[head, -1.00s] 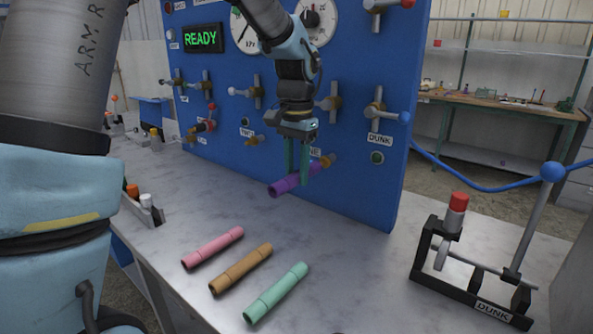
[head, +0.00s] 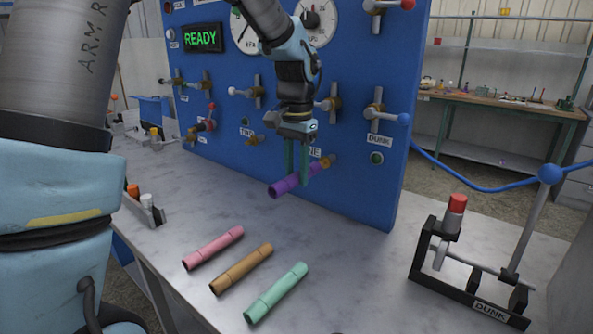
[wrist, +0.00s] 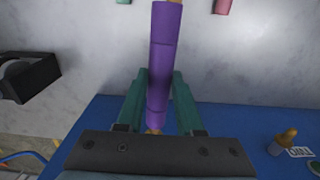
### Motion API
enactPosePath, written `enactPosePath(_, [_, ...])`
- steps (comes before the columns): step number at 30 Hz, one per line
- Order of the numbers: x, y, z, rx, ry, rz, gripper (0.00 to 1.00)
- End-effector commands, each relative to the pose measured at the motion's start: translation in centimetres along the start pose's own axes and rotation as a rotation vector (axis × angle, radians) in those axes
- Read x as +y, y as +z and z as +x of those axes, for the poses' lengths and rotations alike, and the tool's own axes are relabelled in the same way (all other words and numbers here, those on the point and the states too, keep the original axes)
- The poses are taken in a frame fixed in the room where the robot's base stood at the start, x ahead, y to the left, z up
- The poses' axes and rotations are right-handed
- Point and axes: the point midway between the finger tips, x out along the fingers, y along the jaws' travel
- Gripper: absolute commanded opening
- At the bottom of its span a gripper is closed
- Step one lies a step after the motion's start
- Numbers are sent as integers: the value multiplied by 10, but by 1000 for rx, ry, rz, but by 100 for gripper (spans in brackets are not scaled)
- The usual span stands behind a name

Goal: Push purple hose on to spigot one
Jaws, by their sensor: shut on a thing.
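My gripper (head: 298,183) is shut on the purple hose (head: 281,188), with green fingers on either side of it. The hose is held roughly level above the bench, its far end towards the blue panel. The brass spigot one (head: 328,160) sticks out of the panel in line with that end; its label is partly hidden by my fingers. In the wrist view the purple hose (wrist: 165,60) runs between the fingers, and a bit of brass spigot (wrist: 153,131) shows at its panel end. The end meets or nearly meets the spigot; I cannot tell how far it overlaps.
Pink (head: 213,248), orange (head: 241,268) and green (head: 276,292) hoses lie on the bench in front. A black stand marked DUNK (head: 470,290) is at the right. Valve handles (head: 376,118) jut from the panel above. Spigot two (wrist: 283,140) is beside in the wrist view.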

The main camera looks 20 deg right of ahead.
Motion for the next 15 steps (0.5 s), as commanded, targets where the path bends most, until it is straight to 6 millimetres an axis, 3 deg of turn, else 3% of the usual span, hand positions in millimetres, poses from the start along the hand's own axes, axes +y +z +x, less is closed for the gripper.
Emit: enactPosePath(15, [0, -4, -1, 0, 0, 0, 0])
